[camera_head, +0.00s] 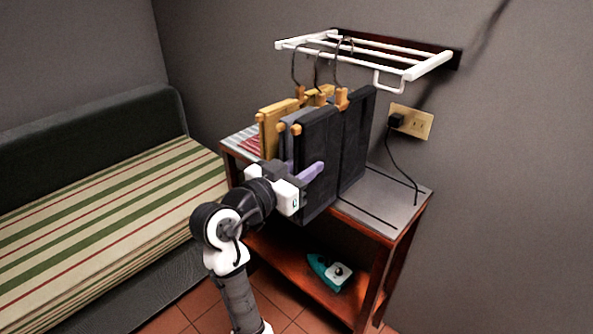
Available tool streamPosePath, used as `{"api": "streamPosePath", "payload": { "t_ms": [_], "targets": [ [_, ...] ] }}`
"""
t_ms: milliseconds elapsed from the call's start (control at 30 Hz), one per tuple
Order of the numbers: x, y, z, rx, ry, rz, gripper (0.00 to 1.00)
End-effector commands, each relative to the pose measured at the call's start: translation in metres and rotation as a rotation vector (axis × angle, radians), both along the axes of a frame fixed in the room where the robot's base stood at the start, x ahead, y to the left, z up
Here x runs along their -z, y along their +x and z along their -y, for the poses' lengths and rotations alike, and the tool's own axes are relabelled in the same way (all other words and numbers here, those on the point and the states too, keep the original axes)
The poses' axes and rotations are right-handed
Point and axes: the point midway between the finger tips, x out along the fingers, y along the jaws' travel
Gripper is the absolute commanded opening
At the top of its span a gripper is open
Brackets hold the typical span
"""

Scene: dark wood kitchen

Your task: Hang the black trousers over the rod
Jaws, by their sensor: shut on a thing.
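The black trousers (318,140) hang in dark folded panels from a wooden hanger, in front of the white wall rack (427,70) with its rods. My gripper (312,173) is at the front left of the trousers, its pale purple finger against the dark cloth; it is shut on the trousers. The second finger and the exact grip are hidden. Thin hanger hooks (338,62) rise to the rods; I cannot tell which hook belongs to the trousers or whether each one is over a rod.
Yellow clothing (272,122) hangs just left of the trousers. Below is a wooden table (401,197) with a grey top, and a teal iron (330,272) on its lower shelf. A socket (411,121) with a plugged cord is at right. A striped sofa (90,205) fills the left.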

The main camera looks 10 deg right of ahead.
Motion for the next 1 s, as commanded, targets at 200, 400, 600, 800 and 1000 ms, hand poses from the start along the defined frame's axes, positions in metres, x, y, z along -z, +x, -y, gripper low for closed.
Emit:
{"api": "streamPosePath", "payload": {
  "t_ms": [200, 400, 600, 800, 1000],
  "targets": [
    [-0.001, 0.01, 0.014, 0.001, -0.002, 0.003, 0.0],
    [-0.001, 0.02, 0.027, 0.002, -0.002, 0.003, 0.0],
    [-0.002, 0.029, 0.039, 0.002, -0.001, 0.003, 0.0],
    [0.017, 0.031, 0.04, -0.001, -0.002, 0.003, 0.0],
    [0.03, 0.031, 0.04, -0.001, -0.002, 0.003, 0.0]
  ]
}}
